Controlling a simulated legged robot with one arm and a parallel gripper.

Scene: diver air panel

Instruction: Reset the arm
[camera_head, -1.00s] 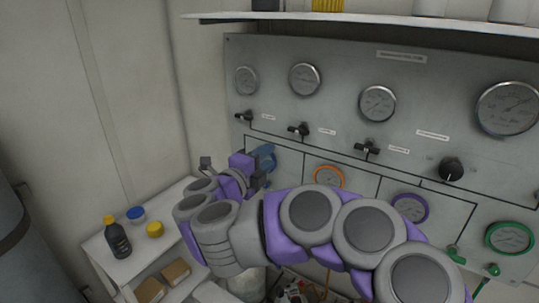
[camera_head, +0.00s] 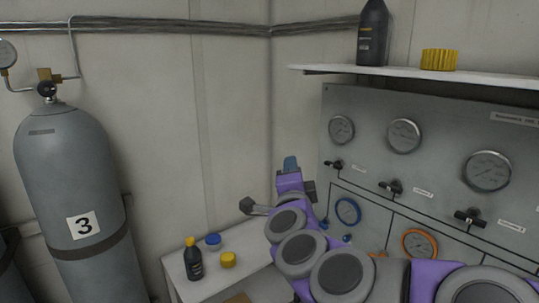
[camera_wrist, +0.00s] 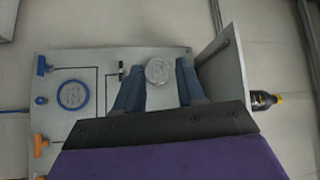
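My purple and grey arm reaches up from the lower right in the head view. My gripper (camera_head: 291,164) is raised in front of the corner by the panel's left edge, with its blue fingers pointing up. In the wrist view its two blue fingers (camera_wrist: 158,70) stand apart with nothing held between them; a round gauge (camera_wrist: 158,72) on the panel shows behind the gap. The grey panel (camera_head: 445,120) carries gauges and black valve handles (camera_head: 391,187). The blue-ringed gauge (camera_head: 347,210) is uncovered, just right of my arm.
A shelf (camera_head: 420,76) with a black bottle (camera_head: 373,32) and a yellow ribbed cap (camera_head: 440,59) juts out above the panel. A low white table (camera_head: 215,284) holds a dark bottle (camera_head: 193,259) and two small jars. A grey cylinder marked 3 (camera_head: 70,165) stands left.

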